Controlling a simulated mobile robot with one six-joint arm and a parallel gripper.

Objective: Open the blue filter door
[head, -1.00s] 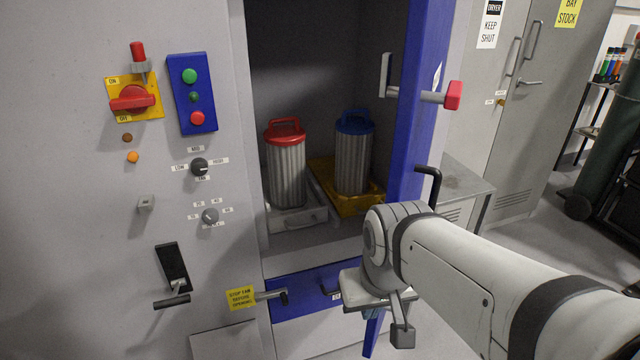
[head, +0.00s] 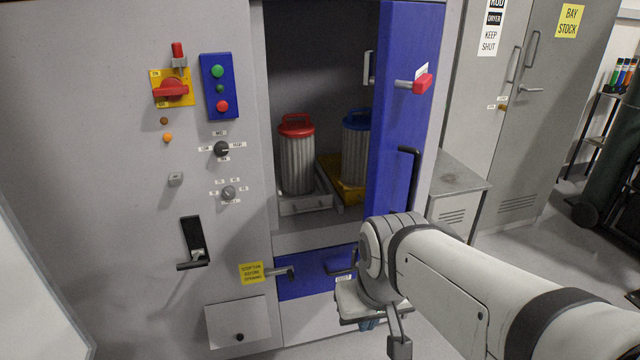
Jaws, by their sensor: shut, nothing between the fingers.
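The blue filter door (head: 405,125) stands ajar at the right side of the cabinet opening, its outer face turned partly toward me. It has a black bar handle (head: 411,180) and a red-knobbed latch (head: 422,84). Behind it are a red-lidded filter (head: 297,160) and a blue-lidded filter (head: 355,150), which the door partly covers. My arm comes in from the lower right, and its wrist is in front of the door's lower part. My gripper's fingers are hidden behind or below the wrist. I cannot tell whether they touch the door.
A blue drawer front (head: 315,275) with a black handle lies below the opening. A switch panel (head: 220,88), a red rotary switch (head: 170,90) and a black lever (head: 193,250) are on the left. A grey side cabinet (head: 457,190) stands right of the door. Open floor lies farther right.

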